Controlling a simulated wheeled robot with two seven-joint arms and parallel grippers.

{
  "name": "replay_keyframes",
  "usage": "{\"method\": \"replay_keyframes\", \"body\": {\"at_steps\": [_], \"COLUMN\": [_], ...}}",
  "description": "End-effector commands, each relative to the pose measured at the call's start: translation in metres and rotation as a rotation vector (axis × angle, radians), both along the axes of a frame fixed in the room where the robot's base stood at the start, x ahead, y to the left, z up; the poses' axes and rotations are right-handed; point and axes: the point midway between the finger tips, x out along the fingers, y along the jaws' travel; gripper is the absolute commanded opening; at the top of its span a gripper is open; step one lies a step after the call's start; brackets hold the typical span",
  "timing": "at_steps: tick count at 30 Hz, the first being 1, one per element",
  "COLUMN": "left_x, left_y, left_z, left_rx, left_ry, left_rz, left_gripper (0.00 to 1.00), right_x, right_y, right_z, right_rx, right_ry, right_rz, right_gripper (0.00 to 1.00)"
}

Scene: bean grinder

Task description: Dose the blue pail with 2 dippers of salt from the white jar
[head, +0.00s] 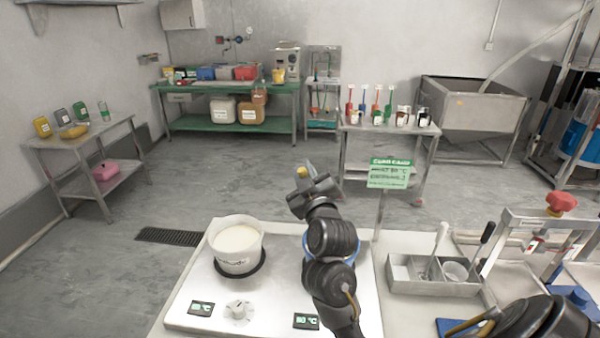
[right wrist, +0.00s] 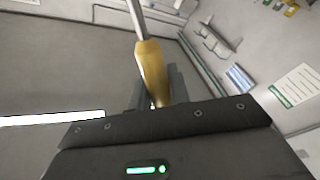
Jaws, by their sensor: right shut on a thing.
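My right gripper (head: 312,192) is raised in the middle of the head view, over the far edge of the hotplate. It is shut on a tool with a yellow handle (right wrist: 151,75) and a grey metal shaft; its far end is out of view. A white tub (head: 238,262) with pale contents stands upright on the left of the hotplate. A blue rim (head: 357,248), seemingly the blue pail, shows behind my arm, which hides most of it. I cannot tell what is in it. I see no clearly marked salt jar. My left gripper is not in view.
The hotplate (head: 190,312) has a knob and displays. A grey divided tray (head: 425,289) with handled tools stands to the right. A green sign (head: 390,173) rises behind the plate. A stand with a red knob (head: 561,203) is at the far right.

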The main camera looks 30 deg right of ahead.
Motion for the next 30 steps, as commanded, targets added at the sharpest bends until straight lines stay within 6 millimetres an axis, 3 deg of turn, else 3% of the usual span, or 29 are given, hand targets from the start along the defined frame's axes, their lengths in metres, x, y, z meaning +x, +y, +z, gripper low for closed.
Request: {"method": "replay_keyframes", "body": {"at_steps": [10, 21, 30], "left_x": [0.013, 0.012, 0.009], "left_y": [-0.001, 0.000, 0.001], "left_z": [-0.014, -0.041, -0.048], "left_rx": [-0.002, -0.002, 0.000], "left_ry": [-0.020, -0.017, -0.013], "left_rz": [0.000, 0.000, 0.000], "left_gripper": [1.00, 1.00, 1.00], "right_x": [-0.003, -0.006, -0.007], "right_y": [-0.033, -0.073, -0.098], "right_z": [0.018, 0.040, 0.056], "right_rx": [0.179, 0.408, 0.548], "right_ry": [-0.023, -0.044, -0.052], "right_rz": [0.001, 0.004, 0.007], "right_gripper": [0.00, 0.00, 0.00]}}
